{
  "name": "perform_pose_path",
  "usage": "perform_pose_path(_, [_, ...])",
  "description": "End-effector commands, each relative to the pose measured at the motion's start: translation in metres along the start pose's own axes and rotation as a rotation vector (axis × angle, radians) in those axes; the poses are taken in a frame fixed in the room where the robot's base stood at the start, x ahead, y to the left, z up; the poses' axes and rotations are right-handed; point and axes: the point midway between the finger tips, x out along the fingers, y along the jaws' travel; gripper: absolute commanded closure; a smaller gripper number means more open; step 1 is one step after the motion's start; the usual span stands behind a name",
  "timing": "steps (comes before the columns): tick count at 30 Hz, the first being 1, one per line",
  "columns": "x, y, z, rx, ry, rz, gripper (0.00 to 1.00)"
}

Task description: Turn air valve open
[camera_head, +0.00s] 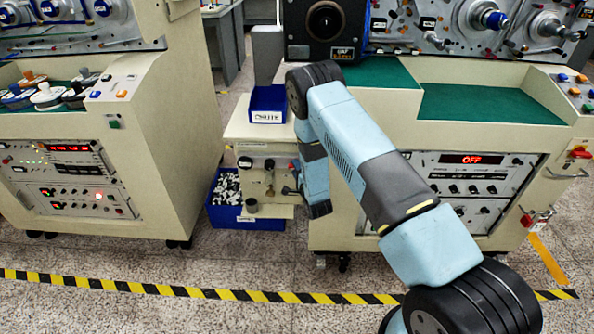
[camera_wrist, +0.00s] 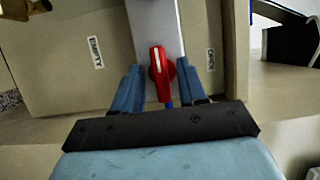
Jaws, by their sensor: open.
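A red valve handle (camera_wrist: 157,62) with a white mark on it shows in the wrist view, set on a grey strip of a cream panel. The handle points up in that picture. My gripper (camera_wrist: 160,70) is open, with one blue finger on each side of the handle and gaps visible between them. It does not look closed on the handle. A blue piece shows just below the handle. In the head view my arm reaches down at the small cream cabinet (camera_head: 262,148); the fingers and the handle cannot be made out there.
White labels (camera_wrist: 95,52) stand on both sides of the handle. In the head view a blue bin (camera_head: 267,104) sits on the cabinet, and a blue crate (camera_head: 232,215) of small parts stands below. Large machine consoles (camera_head: 150,130) flank the cabinet. Striped tape (camera_head: 200,292) crosses the clear floor.

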Motion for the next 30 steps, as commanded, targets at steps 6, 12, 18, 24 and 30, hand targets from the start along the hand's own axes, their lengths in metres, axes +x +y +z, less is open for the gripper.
perform_pose_path(6, [0.0001,0.0001,-0.0002,0.0,0.0,0.0,0.58])
perform_pose_path(12, [-0.0001,0.0003,-0.0006,0.0,0.001,0.001,0.77])
perform_pose_path(18, [-0.0003,0.0009,-0.001,0.0,0.002,0.002,0.96])
perform_pose_path(24, [-0.0006,0.0011,-0.0011,-0.008,0.002,0.007,0.97])
perform_pose_path(30, [-0.0008,0.0007,-0.001,-0.065,0.003,0.032,0.97])
